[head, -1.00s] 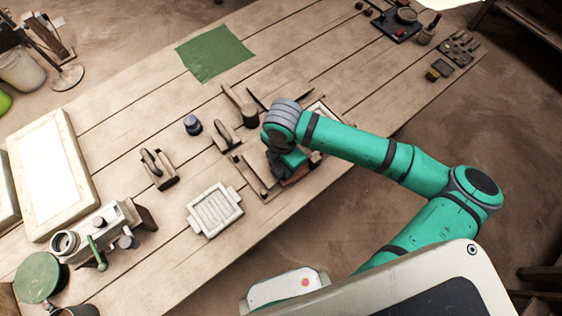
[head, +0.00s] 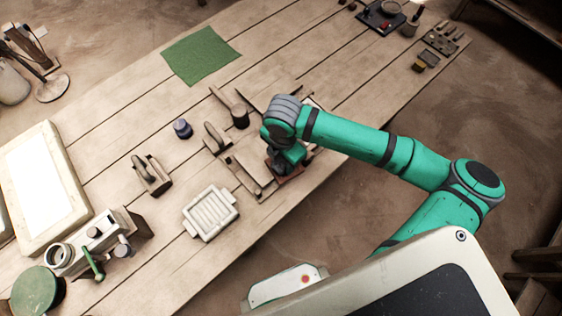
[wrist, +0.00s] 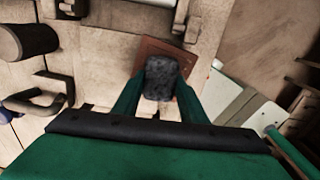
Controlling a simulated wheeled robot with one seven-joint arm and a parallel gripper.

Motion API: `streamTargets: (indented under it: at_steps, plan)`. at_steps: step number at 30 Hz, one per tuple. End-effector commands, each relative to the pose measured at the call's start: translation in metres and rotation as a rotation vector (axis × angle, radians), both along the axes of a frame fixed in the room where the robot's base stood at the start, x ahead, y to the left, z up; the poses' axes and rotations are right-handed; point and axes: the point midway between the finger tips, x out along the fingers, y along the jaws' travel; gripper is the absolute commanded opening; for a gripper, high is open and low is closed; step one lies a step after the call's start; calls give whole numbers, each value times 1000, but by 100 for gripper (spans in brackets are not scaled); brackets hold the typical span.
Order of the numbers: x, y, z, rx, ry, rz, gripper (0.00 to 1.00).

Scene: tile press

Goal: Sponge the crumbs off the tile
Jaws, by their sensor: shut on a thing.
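My gripper (wrist: 160,88) is shut on a dark grey sponge (wrist: 162,74), gripped between its two green fingers in the wrist view. The reddish-brown tile (wrist: 187,52) lies behind and under the sponge, which covers much of it. I cannot tell whether the sponge touches the tile. In the head view my gripper (head: 286,160) points down over the tile (head: 292,178), and only part of the tile shows. The sponge is hard to make out there. No crumbs can be made out on the visible part of the tile.
A ribbed white tray (head: 210,213) stands left of the tile.

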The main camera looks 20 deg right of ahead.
Motion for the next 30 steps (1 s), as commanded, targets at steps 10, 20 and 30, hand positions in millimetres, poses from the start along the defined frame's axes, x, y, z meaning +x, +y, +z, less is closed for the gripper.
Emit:
streamTargets:
  at_steps: [10, 20, 30]
  plan:
    - [8, -2, -1, 0, -1, 0, 20]
    - [16, 2, -1, 2, -1, 1, 20]
    - [25, 8, 0, 1, -1, 0, 20]
